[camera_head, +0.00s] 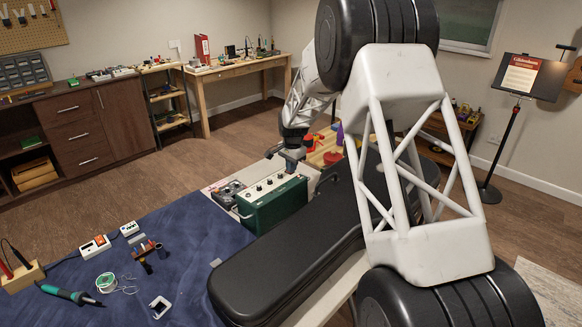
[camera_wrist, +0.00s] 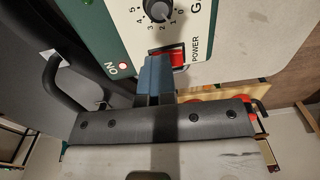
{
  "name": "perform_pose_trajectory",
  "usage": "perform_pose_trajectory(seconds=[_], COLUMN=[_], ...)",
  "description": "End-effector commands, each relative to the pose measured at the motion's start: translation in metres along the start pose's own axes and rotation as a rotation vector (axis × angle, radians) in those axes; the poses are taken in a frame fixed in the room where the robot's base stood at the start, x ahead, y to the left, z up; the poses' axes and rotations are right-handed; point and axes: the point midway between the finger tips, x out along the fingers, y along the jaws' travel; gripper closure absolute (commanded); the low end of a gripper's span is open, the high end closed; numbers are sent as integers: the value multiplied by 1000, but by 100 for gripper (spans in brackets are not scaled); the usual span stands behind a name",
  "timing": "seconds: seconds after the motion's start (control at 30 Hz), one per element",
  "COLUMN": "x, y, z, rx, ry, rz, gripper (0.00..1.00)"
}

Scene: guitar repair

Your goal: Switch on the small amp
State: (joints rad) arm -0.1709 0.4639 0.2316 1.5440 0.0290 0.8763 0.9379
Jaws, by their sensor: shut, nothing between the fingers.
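The small green amp (camera_head: 275,207) stands on the bench beside the black guitar case, its pale control panel facing up. My gripper (camera_head: 291,166) is over the panel's far right end, fingers pointing down.
A black guitar case (camera_head: 285,262) lies along the amp's right and front. A grey box with knobs (camera_head: 228,193) sits close on the amp's left. The blue mat (camera_head: 190,255) holds a soldering iron (camera_head: 68,294) and small tools. Part of my arm blocks the right side.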

Motion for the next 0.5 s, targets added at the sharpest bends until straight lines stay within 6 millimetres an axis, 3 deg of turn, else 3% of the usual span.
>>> perform_pose_trajectory(seconds=[0.17,0.5], x=[-18,-80], y=[2,7], z=[2,0], rx=[-1,-1], ry=[-1,5], rz=[0,-8], gripper=[100,100])
